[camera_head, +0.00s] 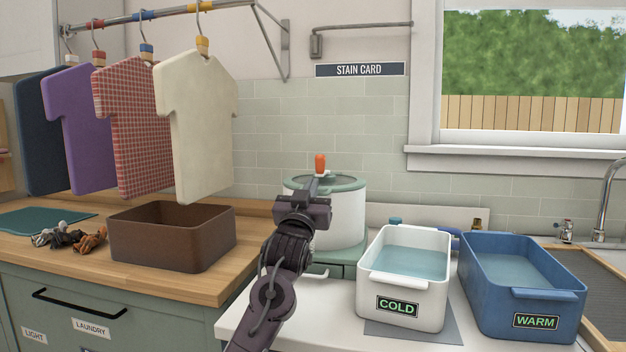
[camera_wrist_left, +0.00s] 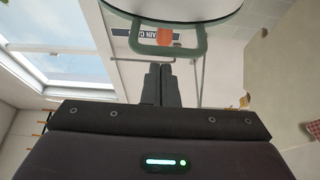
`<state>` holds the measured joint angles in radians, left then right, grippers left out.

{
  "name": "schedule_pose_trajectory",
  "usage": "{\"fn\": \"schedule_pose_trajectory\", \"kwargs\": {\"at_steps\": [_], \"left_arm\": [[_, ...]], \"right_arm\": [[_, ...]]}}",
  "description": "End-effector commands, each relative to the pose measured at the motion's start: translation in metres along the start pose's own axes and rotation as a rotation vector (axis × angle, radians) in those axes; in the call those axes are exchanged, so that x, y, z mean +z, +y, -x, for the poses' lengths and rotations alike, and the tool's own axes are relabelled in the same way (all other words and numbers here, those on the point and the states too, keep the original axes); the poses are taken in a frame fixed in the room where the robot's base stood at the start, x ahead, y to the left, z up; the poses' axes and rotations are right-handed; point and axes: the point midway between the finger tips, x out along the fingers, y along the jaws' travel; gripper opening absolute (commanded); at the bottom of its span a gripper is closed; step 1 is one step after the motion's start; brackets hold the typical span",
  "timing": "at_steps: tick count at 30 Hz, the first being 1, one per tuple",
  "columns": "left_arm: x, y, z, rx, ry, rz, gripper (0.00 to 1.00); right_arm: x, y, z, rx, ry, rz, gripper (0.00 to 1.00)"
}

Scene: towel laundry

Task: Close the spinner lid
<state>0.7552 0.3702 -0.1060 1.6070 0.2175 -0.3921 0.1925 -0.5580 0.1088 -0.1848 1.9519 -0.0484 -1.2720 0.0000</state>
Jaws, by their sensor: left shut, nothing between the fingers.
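The spinner (camera_head: 345,215) is a white drum on a green base at the back of the white counter. Its round green-rimmed lid (camera_head: 345,184) lies about level across the top; I cannot tell whether it is fully seated. An orange knob (camera_head: 320,163) stands up at the top. My left gripper (camera_head: 312,186) is at the front of the spinner, fingers together and empty, hiding part of the rim. In the left wrist view the fingertips (camera_wrist_left: 152,66) are close to the lid's green handle loop (camera_wrist_left: 165,50); contact is unclear. My right gripper is not in view.
A white COLD tub (camera_head: 378,306) and a blue WARM tub (camera_head: 480,298), both holding water, stand right of the arm. A brown bin (camera_head: 150,245) sits on the wooden counter at left, under hanging shirts (camera_head: 200,125). A faucet (camera_head: 605,200) is at far right.

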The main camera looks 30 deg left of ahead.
Motion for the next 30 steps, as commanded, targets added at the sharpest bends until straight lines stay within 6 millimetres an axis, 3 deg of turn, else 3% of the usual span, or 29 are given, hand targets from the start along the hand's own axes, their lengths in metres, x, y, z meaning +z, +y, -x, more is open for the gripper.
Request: {"fn": "schedule_pose_trajectory", "kwargs": {"at_steps": [6,9,21,30], "left_arm": [[-0.018,-0.002,-0.008,-0.002,0.012,0.002,0.00],[-0.017,-0.002,-0.005,-0.001,0.013,0.002,0.00],[0.011,-0.002,0.065,-0.002,0.015,0.002,0.00],[0.017,-0.002,0.084,-0.002,0.017,0.002,0.00]], "right_arm": [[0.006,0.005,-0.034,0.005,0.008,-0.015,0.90],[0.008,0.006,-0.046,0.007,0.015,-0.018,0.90],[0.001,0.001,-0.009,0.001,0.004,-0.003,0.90],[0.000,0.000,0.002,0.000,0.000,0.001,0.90]]}}
